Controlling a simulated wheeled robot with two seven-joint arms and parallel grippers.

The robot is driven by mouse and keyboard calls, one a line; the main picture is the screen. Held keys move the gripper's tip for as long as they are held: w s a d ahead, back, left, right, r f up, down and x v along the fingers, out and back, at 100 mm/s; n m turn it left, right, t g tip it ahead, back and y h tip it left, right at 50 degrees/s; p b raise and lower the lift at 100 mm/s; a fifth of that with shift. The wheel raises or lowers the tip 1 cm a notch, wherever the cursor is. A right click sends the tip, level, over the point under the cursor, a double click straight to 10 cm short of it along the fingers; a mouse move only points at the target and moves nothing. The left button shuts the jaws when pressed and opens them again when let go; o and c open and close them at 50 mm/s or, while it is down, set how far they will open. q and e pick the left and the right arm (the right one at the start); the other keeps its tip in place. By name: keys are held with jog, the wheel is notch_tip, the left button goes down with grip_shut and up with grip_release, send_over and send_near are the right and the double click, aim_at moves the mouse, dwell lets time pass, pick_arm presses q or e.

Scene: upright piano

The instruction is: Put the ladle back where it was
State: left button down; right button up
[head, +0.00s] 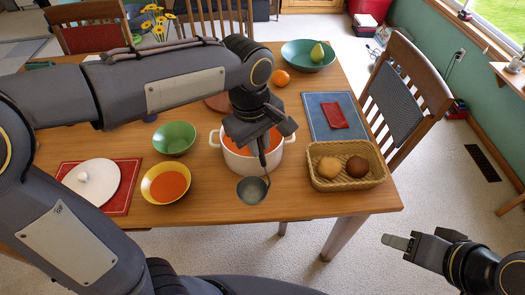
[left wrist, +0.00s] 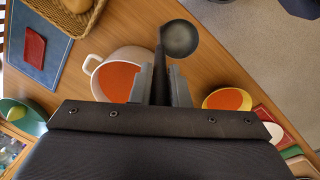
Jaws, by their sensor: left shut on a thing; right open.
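The ladle (head: 252,190) is grey with a round bowl. My left gripper (head: 262,140) is shut on its handle and holds it bowl-down, over the near side of the pot in the head view. The ladle bowl also shows in the left wrist view (left wrist: 180,38), outside the pot's rim. The white pot (head: 286,157) with orange-red soup stands on the table behind the ladle, partly hidden by my gripper; it also shows in the left wrist view (left wrist: 98,78). My right gripper (head: 402,242) is open and empty, off the table at the lower right.
A yellow bowl of soup (head: 147,190), a green bowl (head: 174,138) and a white lid (head: 92,182) on a red mat stand left of the pot. A bread basket (head: 372,177) is close on its right. The table's front edge (head: 330,215) is near.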

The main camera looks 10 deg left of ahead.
pick_arm(q)
jog(key=shift+w+d+f, duration=0.15)
jog(key=shift+w+f, duration=0.3)
jog(key=shift+f, duration=0.1)
jog(key=shift+w+d+f, duration=0.1)
jog(key=shift+w+f, duration=0.1)
jog(key=shift+f, duration=1.65)
jog(key=shift+f+b, duration=0.15)
jog(key=shift+b, duration=0.15)
jog(key=c, duration=1.4)
grip_release()
jog(key=shift+r, duration=0.2)
